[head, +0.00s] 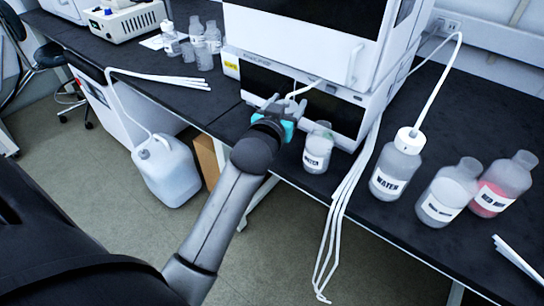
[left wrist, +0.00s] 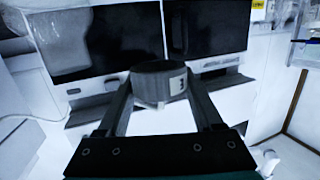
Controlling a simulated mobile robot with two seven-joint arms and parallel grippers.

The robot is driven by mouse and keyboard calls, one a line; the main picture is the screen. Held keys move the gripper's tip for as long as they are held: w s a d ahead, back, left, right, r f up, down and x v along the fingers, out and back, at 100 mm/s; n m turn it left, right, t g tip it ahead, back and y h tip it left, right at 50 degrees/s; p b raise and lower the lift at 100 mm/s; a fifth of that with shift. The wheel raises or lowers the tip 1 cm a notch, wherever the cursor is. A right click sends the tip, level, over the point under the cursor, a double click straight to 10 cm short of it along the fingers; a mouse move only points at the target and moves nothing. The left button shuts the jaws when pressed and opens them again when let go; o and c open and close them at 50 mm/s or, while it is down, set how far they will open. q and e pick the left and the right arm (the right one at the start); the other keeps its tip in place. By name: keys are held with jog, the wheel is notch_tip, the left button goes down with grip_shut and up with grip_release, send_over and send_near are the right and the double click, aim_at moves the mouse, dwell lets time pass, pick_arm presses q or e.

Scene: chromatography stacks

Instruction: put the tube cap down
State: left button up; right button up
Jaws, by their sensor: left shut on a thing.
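My left gripper (head: 281,106) is raised in front of the white instrument's lower dark panel, near the bench's front edge. In the left wrist view the gripper (left wrist: 160,90) is shut on a short, round grey piece with a small pale label, which I take as the tube cap (left wrist: 150,80). In the head view the fingers mostly hide the cap, and a white tube (head: 305,88) shows just beyond them. A clear bottle (head: 318,147) with a white label stands on the bench to the right of the gripper, apart from it. My right gripper is not in view.
A bottle marked WATER (head: 390,168) has a white cap (head: 410,140) with a tube. Two more bottles (head: 448,195) (head: 505,185) stand to its right. Loose white tubes (head: 345,195) hang over the bench edge. A white jug (head: 166,170) stands on the floor.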

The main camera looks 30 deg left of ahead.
pick_arm(q)
jog(key=shift+n+y, duration=0.6)
jog(key=shift+y, duration=0.1)
jog(key=a+f+b, duration=0.1)
jog(key=f, duration=0.2)
jog(key=w+a+f+b, duration=0.1)
jog(key=a+f+b, duration=0.1)
jog(key=f, duration=0.1)
jog(key=w+a+f+b, duration=0.1)
jog(key=f+b, duration=0.1)
jog(key=f, duration=0.1)
jog(key=shift+w+a+f, duration=0.1)
jog(key=shift+a+f, duration=0.05)
jog(key=shift+a, duration=0.25)
jog(key=shift+f+b, duration=0.6)
jog(key=shift+f, duration=0.7)
jog(key=shift+f+b, duration=0.55)
jog(key=shift+f, duration=0.55)
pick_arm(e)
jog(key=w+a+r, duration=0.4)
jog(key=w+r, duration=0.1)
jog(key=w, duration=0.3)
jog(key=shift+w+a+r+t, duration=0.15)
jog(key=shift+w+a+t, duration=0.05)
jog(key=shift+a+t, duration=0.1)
pick_arm(q)
jog(key=shift+f, duration=0.1)
jog(key=o, duration=1.4)
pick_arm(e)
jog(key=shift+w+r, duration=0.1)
